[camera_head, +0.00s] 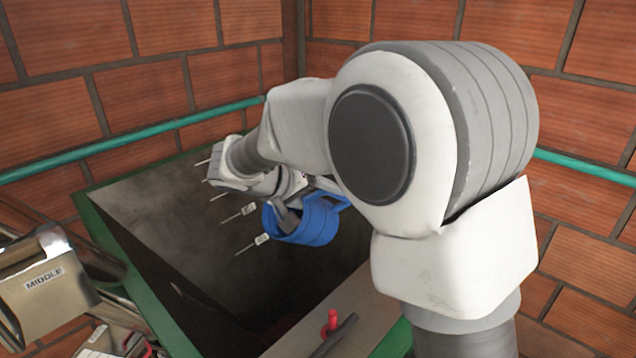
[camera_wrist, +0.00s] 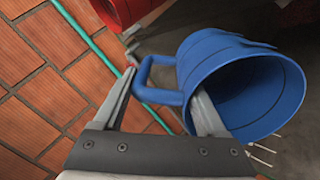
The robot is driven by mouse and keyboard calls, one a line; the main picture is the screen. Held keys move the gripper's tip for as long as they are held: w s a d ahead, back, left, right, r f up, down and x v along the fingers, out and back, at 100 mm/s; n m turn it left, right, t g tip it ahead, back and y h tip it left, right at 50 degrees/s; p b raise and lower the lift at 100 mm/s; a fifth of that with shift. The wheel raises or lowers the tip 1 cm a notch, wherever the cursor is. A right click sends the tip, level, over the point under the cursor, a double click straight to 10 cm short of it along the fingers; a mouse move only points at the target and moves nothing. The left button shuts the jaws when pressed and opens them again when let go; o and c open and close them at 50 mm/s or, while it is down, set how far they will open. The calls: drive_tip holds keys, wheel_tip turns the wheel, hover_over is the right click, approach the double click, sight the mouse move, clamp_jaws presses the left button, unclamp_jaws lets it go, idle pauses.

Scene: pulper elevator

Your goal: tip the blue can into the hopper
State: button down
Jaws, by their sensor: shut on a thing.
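The blue can (camera_head: 313,222) is in the air over the grey hopper (camera_head: 165,218) with its green rim. My gripper (camera_head: 292,205) is shut on the can; the arm reaches over from the right. In the wrist view the can (camera_wrist: 212,62) is tilted, with its open mouth toward the lower right and its looped handle to the left. One finger of the gripper (camera_wrist: 165,98) appears to reach inside the can's rim, and the other is outside near the handle. The part of the can's inside that shows looks dark blue; I see no contents.
Several small tagged pins (camera_head: 247,211) show along the hopper wall. A metal box labelled MIDDLE (camera_head: 48,285) stands at the left. A red knob (camera_head: 332,322) is at the front. A green pipe (camera_head: 130,142) runs along the brick wall. Red cylinders (camera_wrist: 118,12) show in the wrist view.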

sight(329, 220)
drive_tip(key=g+y+p, duration=0.1)
drive_tip(key=p, duration=0.1)
drive_tip(key=w+d+f+g+y+p, duration=0.1)
drive_tip(key=p, duration=0.1)
drive_tip(key=g+y+p, duration=0.1)
drive_tip(key=y+p, duration=0.1)
drive_tip(key=shift+w+d+f+p, duration=0.2)
drive_tip(key=shift+w+d+p, duration=0.05)
drive_tip(key=shift+d+p, duration=0.15)
drive_tip(key=shift+f+g+y+b, duration=0.35)
drive_tip(key=shift+f+g, duration=0.15)
drive_tip(key=shift+f, duration=0.3)
drive_tip(key=shift+s+a+f+g+y, duration=0.1)
drive_tip(key=shift+a+f+g+y, duration=0.05)
drive_tip(key=shift+f+g+y, duration=0.8)
drive_tip(key=shift+a+f+g+y, duration=0.1)
drive_tip(key=shift+f+g+y, duration=0.5)
drive_tip(key=shift+f, duration=0.55)
drive_tip(key=shift+d, duration=0.1)
